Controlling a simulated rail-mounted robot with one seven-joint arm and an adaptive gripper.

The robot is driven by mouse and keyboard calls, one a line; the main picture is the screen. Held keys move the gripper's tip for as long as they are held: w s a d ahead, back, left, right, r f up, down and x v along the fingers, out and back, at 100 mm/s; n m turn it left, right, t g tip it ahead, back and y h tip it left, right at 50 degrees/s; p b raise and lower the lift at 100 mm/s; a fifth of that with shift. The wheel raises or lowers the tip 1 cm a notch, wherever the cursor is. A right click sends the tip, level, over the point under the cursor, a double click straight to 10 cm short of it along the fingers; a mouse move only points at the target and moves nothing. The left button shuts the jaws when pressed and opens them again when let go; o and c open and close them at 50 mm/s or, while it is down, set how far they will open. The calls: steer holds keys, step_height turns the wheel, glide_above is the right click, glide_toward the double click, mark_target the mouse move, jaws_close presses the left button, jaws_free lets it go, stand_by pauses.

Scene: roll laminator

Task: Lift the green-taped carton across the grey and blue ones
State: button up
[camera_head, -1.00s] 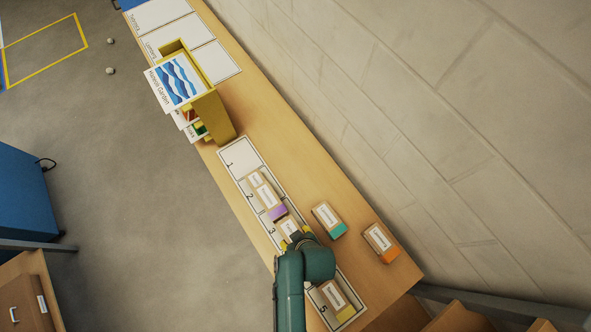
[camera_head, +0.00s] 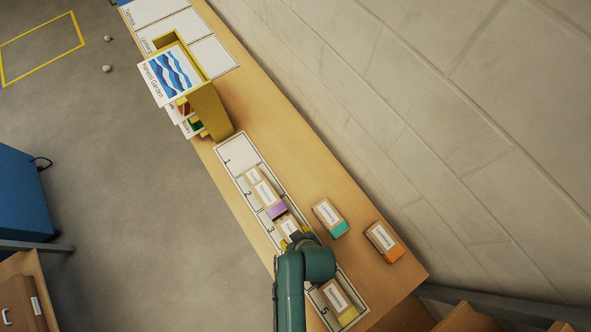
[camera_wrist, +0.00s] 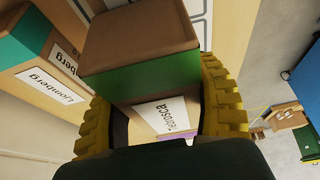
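The green-taped carton (camera_wrist: 145,80) stands between the yellow fingers of my gripper (camera_wrist: 165,105) in the wrist view. The fingers lie close along its two sides, but whether they press on it is unclear. A white label lies just below the green band. In the head view my gripper (camera_head: 295,240) is over the numbered strip (camera_head: 240,155), just below the 3, at the near end of a labelled carton (camera_head: 288,227). My arm hides most of that end. I cannot make out a grey-taped or blue-taped carton in either view.
A purple-taped carton (camera_head: 268,195) sits on the strip and a yellow-taped one (camera_head: 339,298) near the 5. Teal-taped (camera_head: 328,217) and orange-taped (camera_head: 383,241) cartons stand on the bench towards the wall. A yellow holder (camera_head: 212,112) stands further up the bench. Slot 1 is empty.

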steer(key=o, duration=0.5)
steer(key=v, duration=1.2)
steer(key=w+d+r+t, duration=0.1)
steer(key=w+r+t, duration=0.4)
steer(key=w+r, duration=0.7)
steer(key=w+r+t, duration=0.4)
steer(key=w+r, duration=0.4)
steer(key=r, duration=0.8)
steer(key=s+d+r+m+t+h+p, duration=0.1)
steer(key=r+p, duration=0.4)
steer(key=r, duration=0.8)
steer(key=s+d+r+m+t+h+p, duration=0.1)
steer(key=r+t+p, duration=0.4)
steer(key=r, duration=0.8)
steer(key=s+d+r+m+t+h+p, duration=0.1)
steer(key=r+m+p, duration=0.4)
steer(key=r, duration=0.8)
steer(key=shift+s+r+t, duration=0.35)
steer(key=shift+s+t, duration=0.4)
steer(key=shift+t, duration=0.55)
